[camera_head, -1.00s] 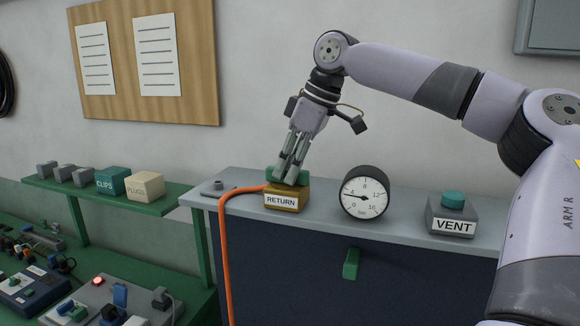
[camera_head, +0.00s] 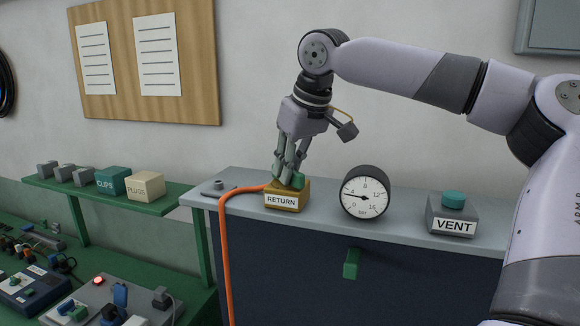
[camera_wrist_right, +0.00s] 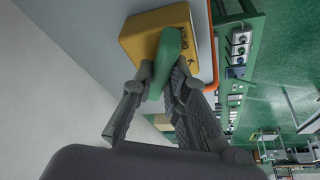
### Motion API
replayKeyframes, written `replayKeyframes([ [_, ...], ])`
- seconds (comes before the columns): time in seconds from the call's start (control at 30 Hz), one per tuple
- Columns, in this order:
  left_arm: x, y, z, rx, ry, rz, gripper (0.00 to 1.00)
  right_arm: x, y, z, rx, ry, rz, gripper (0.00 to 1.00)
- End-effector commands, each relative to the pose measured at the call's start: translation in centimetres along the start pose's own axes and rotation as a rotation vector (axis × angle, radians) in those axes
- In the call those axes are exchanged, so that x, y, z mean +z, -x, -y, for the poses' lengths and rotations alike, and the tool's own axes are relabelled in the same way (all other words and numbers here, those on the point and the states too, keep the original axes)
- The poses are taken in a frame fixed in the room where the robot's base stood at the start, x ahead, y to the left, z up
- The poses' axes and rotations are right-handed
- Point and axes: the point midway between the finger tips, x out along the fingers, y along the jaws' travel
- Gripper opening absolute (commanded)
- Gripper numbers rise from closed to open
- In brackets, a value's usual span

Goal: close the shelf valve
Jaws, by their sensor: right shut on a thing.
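The shelf valve is a yellow-brass block labelled RETURN (camera_head: 302,197) on the grey top of the cabinet. Its green handle (camera_head: 299,181) sits on top. My right gripper (camera_head: 287,177) reaches down from above with its fingers shut on the handle. In the right wrist view the fingers (camera_wrist_right: 163,85) close on both sides of the green handle (camera_wrist_right: 167,50). The brass block (camera_wrist_right: 143,33) there shows the word OPEN and an arrow. The fingers hide part of the handle. My left gripper is not in view.
An orange hose (camera_head: 224,240) runs from the valve's left side down the cabinet front. A round gauge (camera_head: 364,193) stands close right of the valve, and a VENT box (camera_head: 452,215) farther right. A green handle (camera_head: 351,264) protrudes from the cabinet front.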

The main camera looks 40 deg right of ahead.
Motion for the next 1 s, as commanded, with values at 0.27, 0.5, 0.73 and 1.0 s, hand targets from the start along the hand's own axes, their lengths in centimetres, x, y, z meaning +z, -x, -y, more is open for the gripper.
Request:
replayKeyframes([
  [0.27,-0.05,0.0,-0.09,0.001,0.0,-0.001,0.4,-0.04,-0.01,0.15,0.105,-0.242,0.0,0.0],
  [0.5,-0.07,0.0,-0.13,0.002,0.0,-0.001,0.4,-0.09,-0.01,0.26,0.193,-0.452,0.0,0.0],
  [0.73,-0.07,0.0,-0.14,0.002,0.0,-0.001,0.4,-0.16,-0.05,0.36,0.273,-0.648,0.0,0.0],
  [1.0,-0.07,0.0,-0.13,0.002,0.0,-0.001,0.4,-0.22,-0.11,0.45,0.345,-0.829,0.001,0.0],
])
